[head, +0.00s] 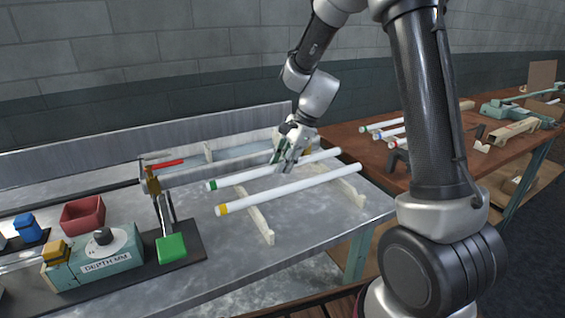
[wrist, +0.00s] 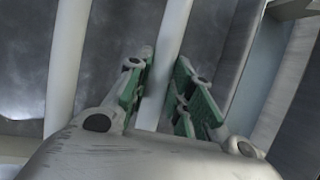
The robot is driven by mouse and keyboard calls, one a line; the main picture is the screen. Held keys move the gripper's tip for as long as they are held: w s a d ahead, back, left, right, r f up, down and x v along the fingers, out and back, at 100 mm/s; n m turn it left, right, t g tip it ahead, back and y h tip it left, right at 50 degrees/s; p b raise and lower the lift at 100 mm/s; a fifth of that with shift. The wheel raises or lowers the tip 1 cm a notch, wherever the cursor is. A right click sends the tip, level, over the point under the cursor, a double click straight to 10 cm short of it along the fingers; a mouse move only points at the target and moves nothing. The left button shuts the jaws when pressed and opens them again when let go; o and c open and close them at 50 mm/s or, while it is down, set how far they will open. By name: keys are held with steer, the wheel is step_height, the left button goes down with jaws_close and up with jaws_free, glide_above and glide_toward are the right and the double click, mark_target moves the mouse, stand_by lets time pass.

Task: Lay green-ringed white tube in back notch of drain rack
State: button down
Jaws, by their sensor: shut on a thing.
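The green-ringed white tube (head: 238,177) lies nearly level above the back part of the drain rack (head: 262,225), its green end to the left. My gripper (head: 282,163) is shut on it near the middle from above. In the wrist view the tube (wrist: 168,50) passes between the green finger pads (wrist: 160,90). I cannot tell whether the tube touches the rack's back notches. A yellow-ringed white tube (head: 290,189) lies across the rack in front, roughly parallel and apart; it also shows left in the wrist view (wrist: 66,60).
A red bin (head: 83,215) is farther left. A trough (head: 235,152) runs behind. The right wooden bench (head: 375,150) holds several tubes.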

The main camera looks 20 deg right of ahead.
steer(key=shift+f, duration=0.6)
steer(key=c, duration=1.3)
jaws_free()
steer(key=shift+o, duration=0.2)
steer(key=v, duration=1.3)
steer(key=s+d+r+n+t+h, duration=0.1)
steer(key=s+d+r+n, duration=0.1)
steer(key=s+n, duration=0.3)
steer(key=s+d+r+n+t+h, duration=0.1)
steer(key=s+d+n, duration=0.3)
steer(key=s, duration=0.8)
steer(key=s+d+r+n+t+h, duration=0.1)
steer(key=s+d+r+n+h, duration=0.1)
steer(key=s+n, duration=0.4)
steer(key=s+d+r, duration=0.1)
steer(key=s, duration=0.2)
steer(key=shift+s+d+r+h, duration=0.2)
steer(key=shift+s+d+h, duration=0.1)
steer(key=shift+s+h, duration=0.1)
